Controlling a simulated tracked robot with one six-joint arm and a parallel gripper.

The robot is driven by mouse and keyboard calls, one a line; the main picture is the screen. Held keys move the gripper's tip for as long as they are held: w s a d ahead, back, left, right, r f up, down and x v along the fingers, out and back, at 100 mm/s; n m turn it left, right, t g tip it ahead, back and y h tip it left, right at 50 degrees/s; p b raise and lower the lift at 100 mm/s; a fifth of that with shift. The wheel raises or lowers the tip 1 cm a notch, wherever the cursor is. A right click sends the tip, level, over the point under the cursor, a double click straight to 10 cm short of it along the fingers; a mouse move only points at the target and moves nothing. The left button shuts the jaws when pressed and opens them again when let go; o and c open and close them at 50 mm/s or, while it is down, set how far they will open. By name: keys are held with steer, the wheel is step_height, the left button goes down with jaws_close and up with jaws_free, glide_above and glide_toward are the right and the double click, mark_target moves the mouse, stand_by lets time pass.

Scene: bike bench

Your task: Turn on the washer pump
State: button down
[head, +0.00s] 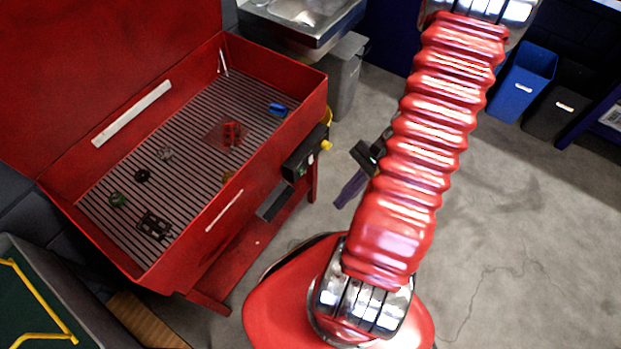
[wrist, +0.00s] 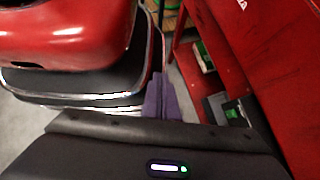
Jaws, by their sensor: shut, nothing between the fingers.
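The red parts washer (head: 160,262) stands at the left in the head view with its lid up. A black box (head: 305,152) with a small pale and green patch, perhaps the pump switch, is on its near right side. A dark grey piece (head: 275,202) is just below it. My gripper (head: 340,202) points down, right of the black box and apart from it. Its purple fingers are shut and empty, as the wrist view (wrist: 161,82) also shows. In the wrist view, a dark box with a green patch (wrist: 233,113) is right of the fingers; I cannot tell whether it is the same box.
Several small parts, including a red one (head: 232,133) and a blue one (head: 278,109), lie on the washer's slatted grate. A steel sink (head: 305,15) is behind. Blue (head: 522,80) and black (head: 558,110) bins stand at the right. Grey floor is clear at the right.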

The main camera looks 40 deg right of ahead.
mark_target(301, 172)
step_height(301, 172, down, 11)
steer(key=m+t+y, duration=0.3)
steer(key=m+t, duration=0.5)
steer(key=m, duration=0.7)
steer(key=w+d+f+m+t+h, duration=0.4)
steer(key=d+f+m+t+h, duration=0.1)
steer(key=m, duration=1.1)
steer(key=shift+w+d+f+t+h, duration=0.2)
steer(key=shift+w+d+t+h, duration=0.3)
steer(key=shift+d+t, duration=0.65)
steer(key=x, duration=1.3)
steer(key=shift+w, duration=0.4)
steer(key=shift+w+a+f, duration=0.1)
steer(key=shift+a+f, duration=0.05)
steer(key=shift+f, duration=0.05)
